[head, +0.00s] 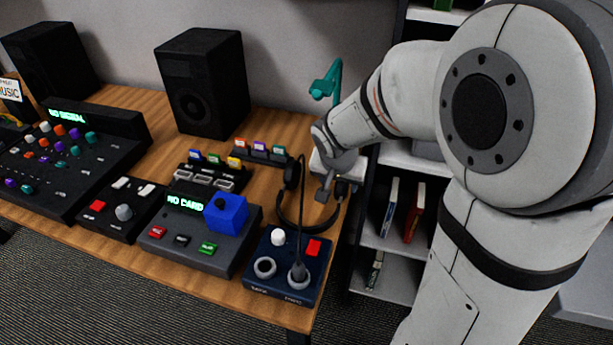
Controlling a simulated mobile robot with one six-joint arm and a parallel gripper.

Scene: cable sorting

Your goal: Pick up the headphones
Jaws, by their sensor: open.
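The black headphones (282,215) lie on the wooden desk near its right end, behind the dark blue box. Their band curves toward the front, and one ear cup (292,174) shows on the left. The right part is partly covered by my gripper (325,195). My gripper is open, pointing down over the right side of the headphones. I cannot tell whether it touches them.
A dark blue box (262,283) with two ring sockets stands in front, a black cable rising from one. A grey device with a blue cube (226,212) is to the left. A teal stand (326,82) is behind my gripper. A shelf with books (414,212) stands right of the desk.

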